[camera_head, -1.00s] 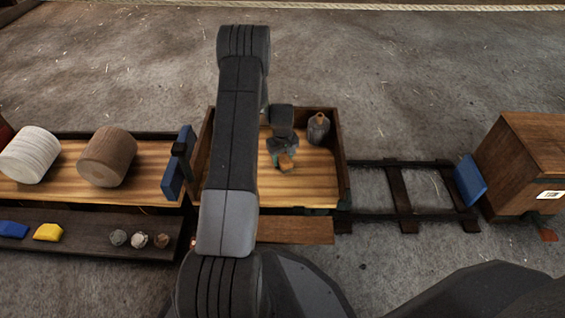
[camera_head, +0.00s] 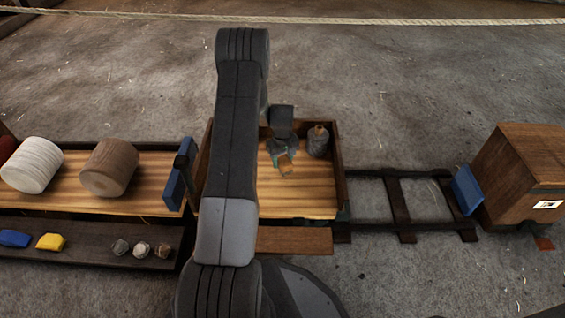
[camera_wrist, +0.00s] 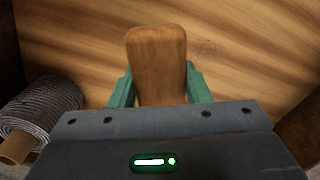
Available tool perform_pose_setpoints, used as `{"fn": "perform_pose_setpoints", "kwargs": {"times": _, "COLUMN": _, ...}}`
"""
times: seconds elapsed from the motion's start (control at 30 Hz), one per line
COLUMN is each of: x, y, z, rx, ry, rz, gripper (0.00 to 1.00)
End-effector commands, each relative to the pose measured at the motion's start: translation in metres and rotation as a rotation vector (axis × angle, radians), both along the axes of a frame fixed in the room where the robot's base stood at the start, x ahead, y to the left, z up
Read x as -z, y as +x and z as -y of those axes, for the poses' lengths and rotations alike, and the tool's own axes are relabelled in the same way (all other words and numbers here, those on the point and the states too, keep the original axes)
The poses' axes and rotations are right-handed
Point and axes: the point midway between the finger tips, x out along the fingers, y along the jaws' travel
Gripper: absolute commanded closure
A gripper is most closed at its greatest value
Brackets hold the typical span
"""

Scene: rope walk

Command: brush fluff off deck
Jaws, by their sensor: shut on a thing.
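The wagon deck (camera_head: 312,202) is a pale striped wooden bed with dark raised sides, in the middle of the head view. My gripper (camera_head: 283,158) is low over its back middle. It is shut on a brown wooden piece with a rounded end, which looks like the brush (camera_head: 286,165). In the wrist view the brush (camera_wrist: 157,65) stands between the green fingers, over the deck (camera_wrist: 245,50). Its bristles are hidden, and I cannot tell whether it touches the deck. I cannot make out any fluff on the visible boards.
A grey cord spool (camera_head: 318,142) stands in the deck's back right corner. On the left, another wagon carries a white spool (camera_head: 32,165) and a brown spool (camera_head: 109,167). A dark shelf (camera_head: 90,240) holds small items. Rails (camera_head: 400,205) lead right to a wooden box wagon (camera_head: 520,170).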

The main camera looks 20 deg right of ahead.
Motion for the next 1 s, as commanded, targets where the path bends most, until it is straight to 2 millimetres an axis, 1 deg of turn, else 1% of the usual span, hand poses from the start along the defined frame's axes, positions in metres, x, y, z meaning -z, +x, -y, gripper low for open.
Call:
{"fn": "perform_pose_setpoints", "kwargs": {"times": 0.03, "x": -0.009, "y": 0.0, "z": 0.0, "rx": 0.0, "ry": -0.001, "rz": 0.001, "gripper": 0.86}}
{"fn": "perform_pose_setpoints", "kwargs": {"times": 0.1, "x": -0.014, "y": 0.0, "z": 0.0, "rx": 0.0, "ry": -0.001, "rz": 0.001, "gripper": 0.86}}
{"fn": "perform_pose_setpoints", "kwargs": {"times": 0.47, "x": -0.016, "y": 0.0, "z": 0.0, "rx": 0.0, "ry": -0.001, "rz": 0.001, "gripper": 0.86}}
{"fn": "perform_pose_setpoints", "kwargs": {"times": 0.57, "x": -0.021, "y": 0.001, "z": 0.0, "rx": 0.0, "ry": -0.001, "rz": 0.002, "gripper": 0.86}}
{"fn": "perform_pose_setpoints", "kwargs": {"times": 0.8, "x": -0.043, "y": 0.0, "z": 0.0, "rx": 0.0, "ry": -0.001, "rz": 0.002, "gripper": 0.86}}
{"fn": "perform_pose_setpoints", "kwargs": {"times": 0.9, "x": -0.046, "y": 0.0, "z": 0.0, "rx": 0.0, "ry": -0.001, "rz": 0.001, "gripper": 0.86}}
{"fn": "perform_pose_setpoints", "kwargs": {"times": 1.0, "x": -0.045, "y": 0.0, "z": 0.0, "rx": 0.0, "ry": 0.0, "rz": 0.001, "gripper": 0.86}}
